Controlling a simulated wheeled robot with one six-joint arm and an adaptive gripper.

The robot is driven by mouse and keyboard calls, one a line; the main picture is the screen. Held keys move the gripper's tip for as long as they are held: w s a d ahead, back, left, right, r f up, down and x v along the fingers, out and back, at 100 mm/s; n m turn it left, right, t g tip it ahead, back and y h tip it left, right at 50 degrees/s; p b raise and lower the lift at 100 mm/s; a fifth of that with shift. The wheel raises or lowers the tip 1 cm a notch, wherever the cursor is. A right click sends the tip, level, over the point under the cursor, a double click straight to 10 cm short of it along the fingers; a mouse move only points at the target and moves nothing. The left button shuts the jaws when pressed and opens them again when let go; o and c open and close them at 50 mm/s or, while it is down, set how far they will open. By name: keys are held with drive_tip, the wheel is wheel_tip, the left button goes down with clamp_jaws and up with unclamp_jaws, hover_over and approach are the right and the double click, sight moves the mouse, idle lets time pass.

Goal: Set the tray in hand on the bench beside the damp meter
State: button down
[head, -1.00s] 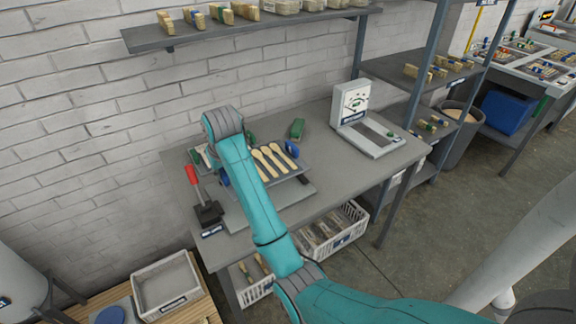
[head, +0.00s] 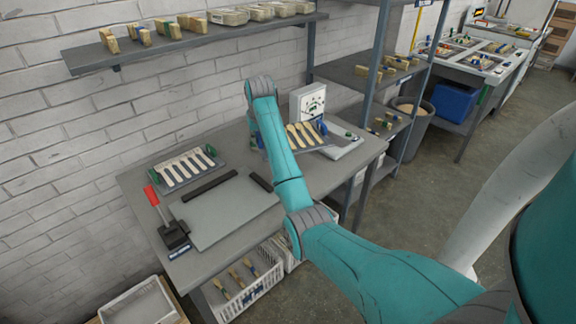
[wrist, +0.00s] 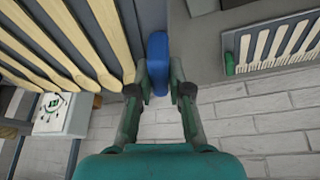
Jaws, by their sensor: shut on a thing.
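The tray (wrist: 72,18) is dark grey with a blue grip (wrist: 157,52) and carries several pale wooden spoons. My gripper (wrist: 160,84) is shut on the blue grip. In the head view the tray (head: 320,146) hangs over the bench's right part, just in front of and left of the damp meter (head: 308,101), overlapping it in the picture. The meter is a white box with a dial and a flat plate (head: 346,149); it also shows in the wrist view (wrist: 62,112). The bench (head: 262,232) is grey. My arm hides the gripper in the head view. The gap under the tray is unclear.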

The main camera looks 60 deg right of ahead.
drive_tip(key=shift+d+f, duration=0.15)
drive_tip(key=shift+f, duration=0.2)
wheel_tip(320, 180, down, 9)
drive_tip(key=shift+f, duration=0.2)
drive_tip(key=c, duration=1.1)
unclamp_jaws()
drive_tip(key=v, duration=1.2)
